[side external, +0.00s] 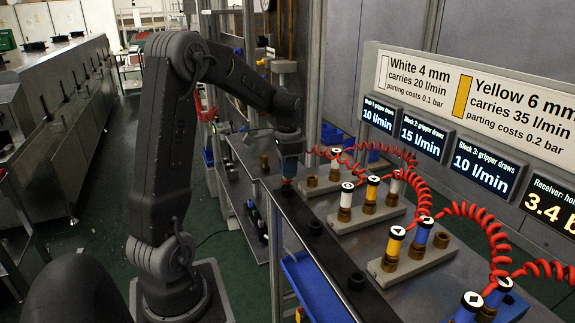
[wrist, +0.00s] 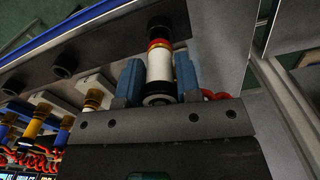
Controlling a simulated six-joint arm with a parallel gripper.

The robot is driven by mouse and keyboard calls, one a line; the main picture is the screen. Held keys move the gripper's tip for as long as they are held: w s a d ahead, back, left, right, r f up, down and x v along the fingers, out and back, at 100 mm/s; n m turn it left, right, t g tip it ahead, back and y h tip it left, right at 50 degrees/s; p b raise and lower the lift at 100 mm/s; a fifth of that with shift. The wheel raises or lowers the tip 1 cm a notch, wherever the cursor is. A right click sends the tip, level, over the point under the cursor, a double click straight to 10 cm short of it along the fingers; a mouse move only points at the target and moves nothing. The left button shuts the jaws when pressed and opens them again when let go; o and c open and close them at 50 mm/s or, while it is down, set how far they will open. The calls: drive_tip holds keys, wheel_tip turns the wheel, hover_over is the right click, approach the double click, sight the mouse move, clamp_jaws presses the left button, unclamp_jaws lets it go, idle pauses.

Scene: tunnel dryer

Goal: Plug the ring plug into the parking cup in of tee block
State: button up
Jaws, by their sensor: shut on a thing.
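My gripper (wrist: 158,70) is shut on a plug (wrist: 159,65) with a white body, a red ring and a brass-coloured end. The blue fingers clasp it from both sides. The plug's far end points at a black parking cup (wrist: 158,22) on the dark rail; I cannot tell whether it is seated in it. In the side external view my gripper (side external: 287,174) points down over the dark rail (side external: 335,255), and the plug is mostly hidden. More black parking cups (side external: 315,228) stand along the rail. Grey tee blocks (side external: 430,262) with brass sockets stand beside it.
Several yellow, white and blue plugs (side external: 395,238) stand in the block sockets, with red coiled hoses (side external: 420,185) arching over them. Display screens (side external: 485,168) stand behind. A blue bin (side external: 312,285) hangs below the rail's front edge.

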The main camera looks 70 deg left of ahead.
drive_tip(key=shift+f, duration=0.85)
drive_tip(key=o, duration=1.1)
drive_tip(key=shift+r, duration=0.1)
wheel_tip(320, 180, up, 14)
drive_tip(key=shift+f, duration=0.15)
drive_tip(key=shift+d, duration=0.1)
drive_tip(key=s+d+r+t+y, duration=0.1)
drive_tip(key=s+d+t, duration=0.25)
drive_tip(key=d, duration=1.25)
drive_tip(key=s+d+f, duration=0.1)
drive_tip(key=s+d, duration=0.2)
drive_tip(key=s+d+f+n+t, duration=0.1)
drive_tip(key=s+d, duration=0.2)
drive_tip(key=d, duration=0.1)
drive_tip(key=s+d+f+t+h, duration=0.1)
drive_tip(key=s+d+f, duration=0.1)
drive_tip(key=s+d, duration=0.1)
drive_tip(key=shift+s+d+n, duration=0.1)
drive_tip(key=shift+d+n, duration=0.25)
drive_tip(key=shift+n, duration=0.05)
